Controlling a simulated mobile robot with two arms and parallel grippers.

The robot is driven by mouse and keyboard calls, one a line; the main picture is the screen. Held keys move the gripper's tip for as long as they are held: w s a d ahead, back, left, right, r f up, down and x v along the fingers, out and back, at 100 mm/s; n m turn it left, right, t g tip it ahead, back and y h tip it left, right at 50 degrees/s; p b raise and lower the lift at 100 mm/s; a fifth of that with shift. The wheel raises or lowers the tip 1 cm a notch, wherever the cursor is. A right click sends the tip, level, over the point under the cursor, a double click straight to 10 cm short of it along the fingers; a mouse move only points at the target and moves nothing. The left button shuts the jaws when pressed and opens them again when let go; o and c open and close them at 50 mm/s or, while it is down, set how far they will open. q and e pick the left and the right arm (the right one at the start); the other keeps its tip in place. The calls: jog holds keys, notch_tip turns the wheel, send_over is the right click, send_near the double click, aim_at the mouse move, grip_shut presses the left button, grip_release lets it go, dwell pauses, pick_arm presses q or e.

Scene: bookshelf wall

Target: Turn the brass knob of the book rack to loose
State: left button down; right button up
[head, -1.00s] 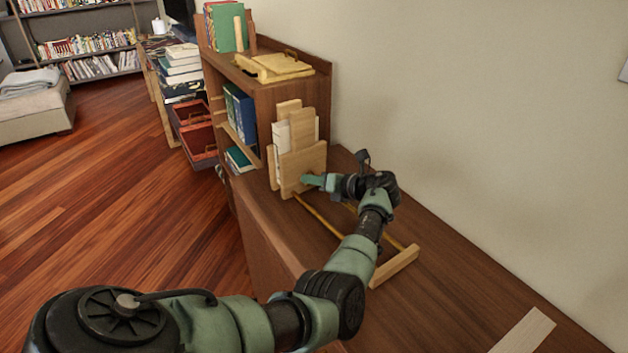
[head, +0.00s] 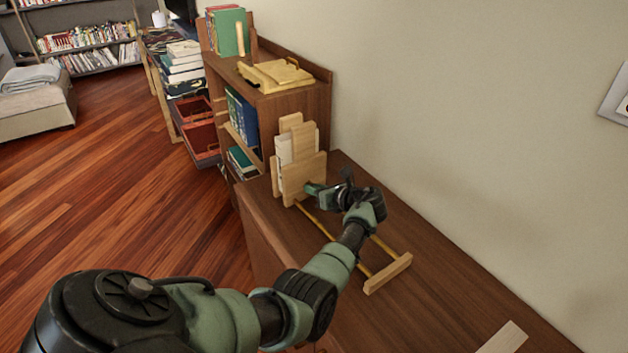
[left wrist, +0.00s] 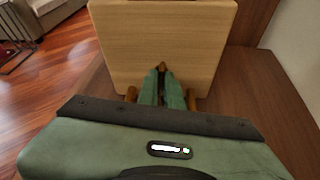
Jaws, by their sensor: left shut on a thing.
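The wooden book rack (head: 303,179) stands on the brown desk, with its upright panel holding books and two rails running to a wooden end bar (head: 388,273). The panel (left wrist: 165,40) fills the upper middle of the left wrist view. My left gripper (head: 309,188) is at the lower part of this panel. In the left wrist view its green fingers (left wrist: 162,88) are close together, shut on the brass knob (left wrist: 162,66), of which only a small tip shows. How the knob is turned cannot be told. My right gripper is not in view.
A wooden shelf unit (head: 290,110) with books stands behind the rack, a yellow wooden stand (head: 275,75) on its top. The wall is close on the right. A pale flat piece (head: 504,338) lies at the desk's near right. The desk between is clear.

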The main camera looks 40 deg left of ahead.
pick_arm(q)
jog(key=shift+s+r+n+t+p, duration=0.1)
jog(key=shift+n+t+p, duration=0.4)
jog(key=shift+n+p, duration=0.15)
jog(key=c, duration=1.6)
grip_release()
jog(key=v, duration=0.7)
jog(key=shift+s+d+r, duration=0.1)
jog(key=shift+d+r, duration=0.05)
jog(key=shift+d, duration=0.2)
jog(key=shift+s, duration=0.1)
